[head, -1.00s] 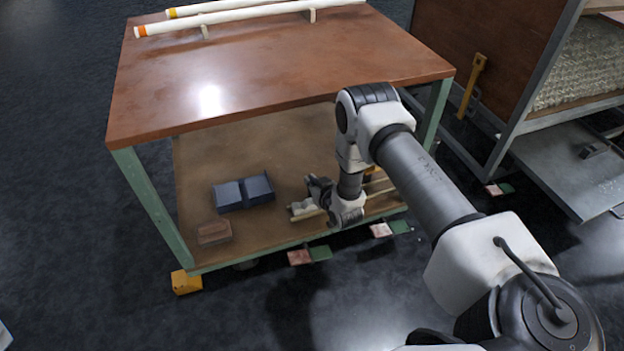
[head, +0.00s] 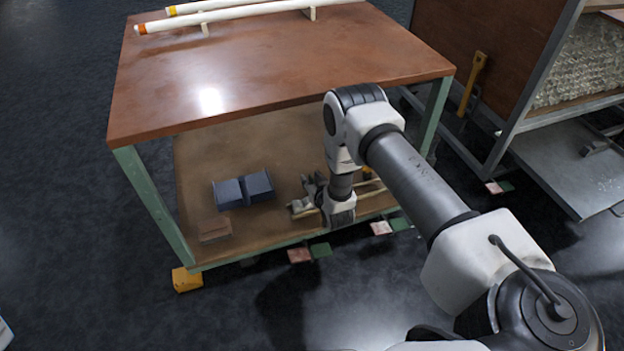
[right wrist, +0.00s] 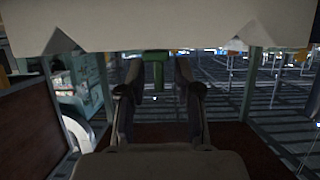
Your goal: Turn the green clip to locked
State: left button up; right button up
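In the right wrist view a small green piece (right wrist: 156,70), which looks like the green clip, hangs below a pale edge. It has a wider top and a narrow stem. My right gripper (right wrist: 157,75) is open, one finger on each side of the piece, with a visible gap left and right. I cannot tell how deep it sits between the fingers. In the head view my right gripper (head: 311,186) is low over the cart's lower shelf, and I cannot make out the clip there. My left gripper is not in view.
The cart has a brown top (head: 270,80) with white tubes (head: 250,14) on supports. Its lower shelf (head: 240,145) holds a blue holder (head: 243,189) and a brown block (head: 214,230). Pink-and-green plates (head: 320,250) show below the front edge. Another cart (head: 520,110) stands right.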

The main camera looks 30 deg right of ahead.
jog(key=v, duration=1.2)
